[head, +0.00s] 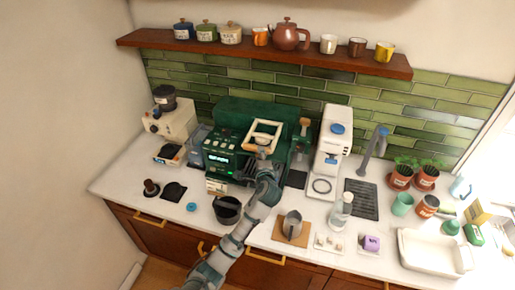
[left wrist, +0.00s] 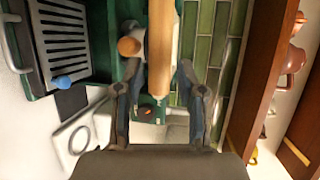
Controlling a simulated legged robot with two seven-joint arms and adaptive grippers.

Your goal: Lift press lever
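The green machine (head: 222,152) stands on the counter against the tiled wall. Its press lever (head: 251,132) is a cream frame with wooden bars, raised above the machine's top on its right side. My left gripper (head: 263,158) reaches up from below to the frame's near end. In the left wrist view a wooden bar (left wrist: 162,45) runs between the two fingers of my left gripper (left wrist: 160,80). The fingers are apart on either side of it; whether they press on it is unclear. My right gripper is not seen.
A black pot (head: 227,211) stands before the machine, and a metal jug (head: 292,224) sits on a board to the right. A white appliance (head: 333,138) stands right of the machine. A shelf (head: 190,48) of pots and cups hangs above.

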